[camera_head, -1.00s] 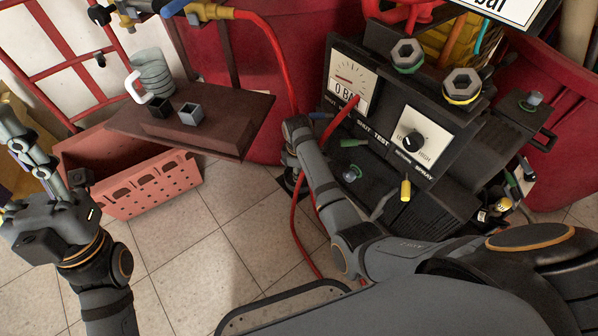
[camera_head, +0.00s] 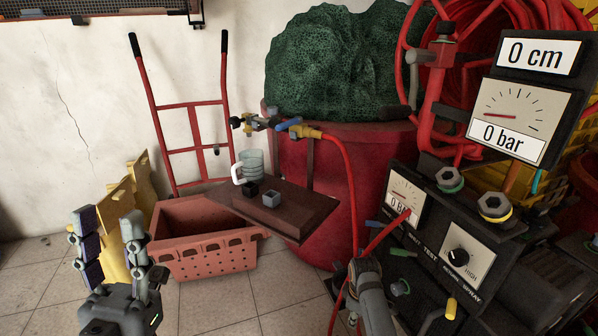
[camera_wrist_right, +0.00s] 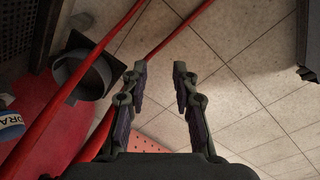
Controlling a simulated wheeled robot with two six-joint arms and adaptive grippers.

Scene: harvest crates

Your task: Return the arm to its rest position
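My left gripper (camera_head: 108,222) stands at the lower left of the head view, fingers up and spread apart, with nothing between them. My right arm (camera_head: 372,298) rises from the bottom edge in front of the test panel; its gripper is mostly hidden there. In the right wrist view my right gripper (camera_wrist_right: 160,72) has its two fingers apart with a clear gap, empty, above the tiled floor.
A red hose (camera_head: 350,190) runs down near my right arm. The test panel (camera_head: 436,228) is at right. Open floor lies front left.

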